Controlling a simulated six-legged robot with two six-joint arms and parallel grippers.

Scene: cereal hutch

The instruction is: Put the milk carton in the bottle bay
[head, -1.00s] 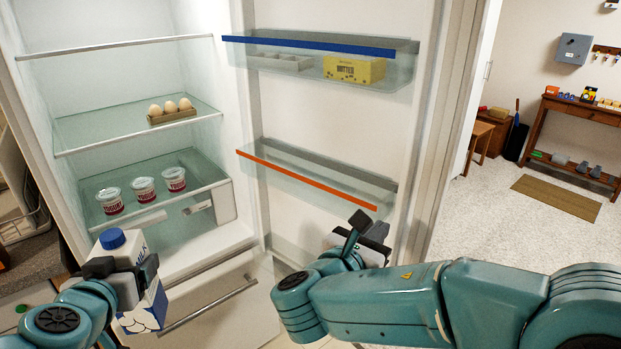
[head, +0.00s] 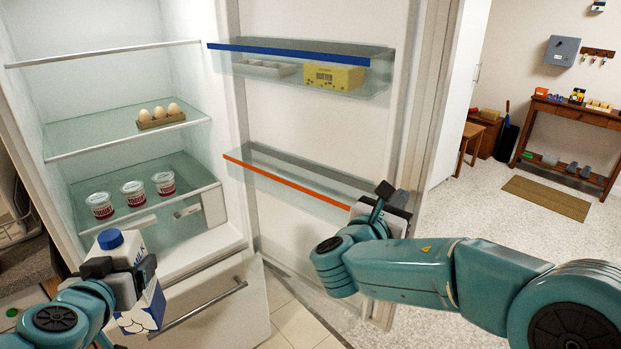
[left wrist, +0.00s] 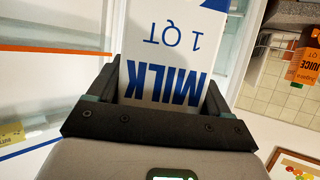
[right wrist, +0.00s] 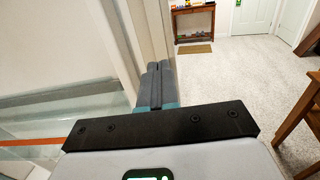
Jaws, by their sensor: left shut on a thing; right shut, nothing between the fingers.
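The milk carton (head: 140,297), white and blue with a blue cap, is upright in the head view at the lower left. My left gripper (head: 122,272) is shut on it, in front of the open fridge. The carton's MILK lettering (left wrist: 170,85) fills the middle of the left wrist view. The lower door shelf (head: 290,180), a clear bin with an orange rim, looks empty; no label shows whether it is the bottle bay. My right gripper (head: 380,203) is shut and empty by the fridge door's outer edge; its closed fingers (right wrist: 156,88) show in the right wrist view.
The upper door shelf (head: 290,48) has a blue rim and holds a yellow butter box (head: 334,77) and a grey tray. Inside are eggs (head: 160,112) and yogurt cups (head: 133,192). A drawer (head: 215,305) sits below. Open floor lies right of the door.

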